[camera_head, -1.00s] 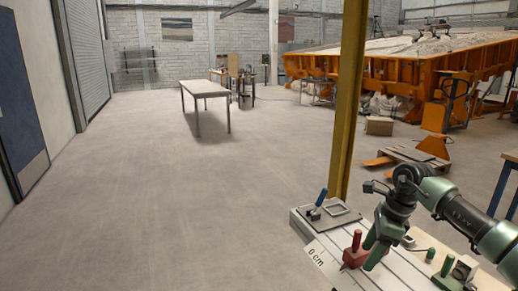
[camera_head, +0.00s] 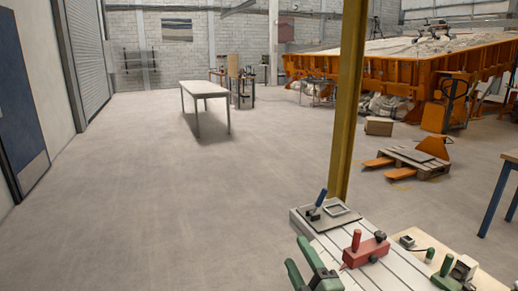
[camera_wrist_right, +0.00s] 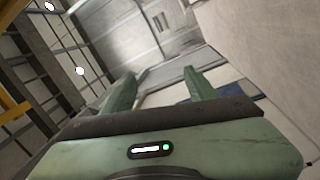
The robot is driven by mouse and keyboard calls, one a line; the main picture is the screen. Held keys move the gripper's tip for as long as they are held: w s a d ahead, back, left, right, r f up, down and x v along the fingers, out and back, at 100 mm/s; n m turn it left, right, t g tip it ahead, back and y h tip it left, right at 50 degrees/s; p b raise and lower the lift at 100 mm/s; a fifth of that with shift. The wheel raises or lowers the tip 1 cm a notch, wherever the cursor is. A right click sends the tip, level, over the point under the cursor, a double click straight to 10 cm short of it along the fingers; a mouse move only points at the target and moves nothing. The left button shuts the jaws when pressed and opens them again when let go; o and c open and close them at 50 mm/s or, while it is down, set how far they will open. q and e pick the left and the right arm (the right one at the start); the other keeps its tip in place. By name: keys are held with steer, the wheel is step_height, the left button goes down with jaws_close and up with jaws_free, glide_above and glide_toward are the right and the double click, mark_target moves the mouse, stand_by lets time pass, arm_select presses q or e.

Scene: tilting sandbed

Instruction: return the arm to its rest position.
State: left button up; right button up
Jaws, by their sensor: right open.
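Most of my right arm is out of the head view.
The floor (camera_head: 170,210) to the left is clear.

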steer(key=s+d+f+m+g+h, duration=0.4)
steer(key=s+d+f+m+h, duration=0.15)
steer(key=d+f+m, duration=0.35)
steer(key=s+d+f+m+g, duration=0.1)
steer(key=s+f+m+g, duration=0.2)
steer(key=s+f+g, duration=0.7)
steer(key=s+d+f+m+g, duration=0.1)
steer(key=s+f+m, duration=0.3)
steer(key=s, duration=1.3)
step_height(320, 180, down, 26)
steer(key=s+g, duration=0.1)
steer(key=s+d+f+g, duration=0.1)
steer(key=s+d+f, duration=0.2)
steer(key=s+f, duration=1.4)
steer(key=shift+s+d+n+g, duration=0.15)
steer(key=shift+n+g, duration=0.15)
